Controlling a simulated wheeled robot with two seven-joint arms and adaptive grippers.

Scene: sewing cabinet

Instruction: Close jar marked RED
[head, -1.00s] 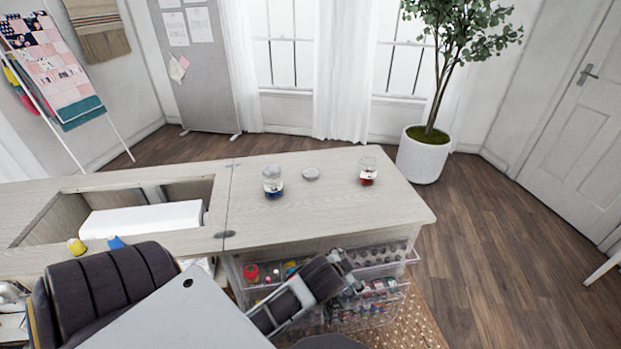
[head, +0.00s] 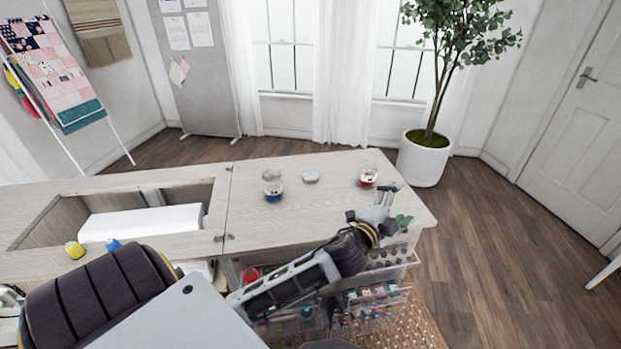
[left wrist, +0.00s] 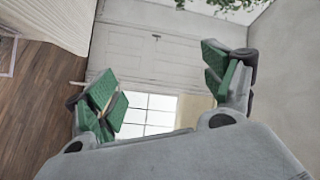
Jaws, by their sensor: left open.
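A glass jar with red contents (head: 368,175) stands on the right part of the cabinet top. A second glass jar with blue contents (head: 272,186) stands to its left. A round, pale lid (head: 310,176) lies flat on the top between the two jars. Any marking on the jars is too small to read. My left gripper (head: 397,203) is open and empty above the cabinet's front right edge, in front of and to the right of the red jar. In the left wrist view, its green-padded fingers (left wrist: 165,88) are spread apart with nothing between them. My right gripper does not show.
The cabinet top (head: 250,216) is mostly clear around the jars. An open well at the left holds a white machine part (head: 140,222). Two spools, yellow (head: 75,250) and blue (head: 113,245), stand at the front edge. Clear drawers (head: 375,295) jut out below.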

